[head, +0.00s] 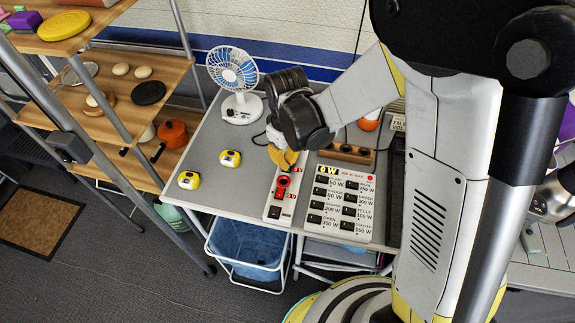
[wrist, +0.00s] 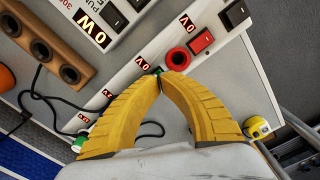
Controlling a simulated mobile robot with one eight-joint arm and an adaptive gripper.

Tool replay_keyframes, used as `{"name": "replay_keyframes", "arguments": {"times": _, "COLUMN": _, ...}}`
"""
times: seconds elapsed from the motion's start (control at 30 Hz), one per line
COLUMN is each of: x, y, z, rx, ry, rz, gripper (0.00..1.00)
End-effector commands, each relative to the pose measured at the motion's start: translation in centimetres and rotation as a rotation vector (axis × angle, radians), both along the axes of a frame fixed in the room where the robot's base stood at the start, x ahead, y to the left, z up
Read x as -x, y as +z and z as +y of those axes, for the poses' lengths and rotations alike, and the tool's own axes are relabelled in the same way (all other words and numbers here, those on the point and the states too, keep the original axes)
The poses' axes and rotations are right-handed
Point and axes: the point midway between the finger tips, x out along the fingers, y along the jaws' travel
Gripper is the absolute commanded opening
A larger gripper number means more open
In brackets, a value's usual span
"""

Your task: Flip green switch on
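A white power strip (wrist: 128,76) lies on the grey table, and it also shows in the head view (head: 273,212). My gripper (wrist: 160,78) is over the strip, its yellow fingertips together with nothing visible held between them. In the head view the gripper (head: 284,162) covers the far part of the strip. A small green piece (wrist: 157,71), likely the green switch, shows right at the fingertips. It is mostly hidden, so its position and any contact are unclear. A red switch (wrist: 202,41) and a red round socket (wrist: 177,59) sit beside it on the strip.
A white panel (head: 340,203) with black switches and a "0 W" display lies right of the strip. A fan (head: 233,68) stands behind left. A wooden socket block (head: 346,150) and black cables (wrist: 45,98) are close by.

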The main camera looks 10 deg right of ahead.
Motion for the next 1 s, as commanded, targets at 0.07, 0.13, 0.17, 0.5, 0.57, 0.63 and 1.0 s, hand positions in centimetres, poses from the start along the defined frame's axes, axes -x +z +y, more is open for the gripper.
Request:
{"name": "replay_keyframes", "arguments": {"times": 0.07, "x": 0.0, "y": -0.2, "z": 0.0, "rx": 0.0, "ry": 0.0, "rz": 0.0, "gripper": 0.0}}
{"name": "replay_keyframes", "arguments": {"times": 0.13, "x": 0.0, "y": -0.3, "z": 0.0, "rx": 0.0, "ry": 0.0, "rz": 0.0, "gripper": 0.0}}
{"name": "replay_keyframes", "arguments": {"times": 0.17, "x": 0.0, "y": -0.3, "z": 0.0, "rx": 0.0, "ry": 0.0, "rz": 0.0, "gripper": 0.0}}
{"name": "replay_keyframes", "arguments": {"times": 0.5, "x": 0.0, "y": -0.8, "z": 0.0, "rx": 0.0, "ry": 0.0, "rz": 0.0, "gripper": 0.0}}
{"name": "replay_keyframes", "arguments": {"times": 0.57, "x": 0.0, "y": -0.9, "z": 0.0, "rx": 0.0, "ry": 0.0, "rz": 0.0, "gripper": 0.0}}
{"name": "replay_keyframes", "arguments": {"times": 0.63, "x": 0.0, "y": -1.0, "z": 0.0, "rx": 0.0, "ry": 0.0, "rz": 0.0, "gripper": 0.0}}
{"name": "replay_keyframes", "arguments": {"times": 1.0, "x": 0.0, "y": -1.6, "z": 0.0, "rx": 0.0, "ry": 0.0, "rz": 0.0, "gripper": 0.0}}
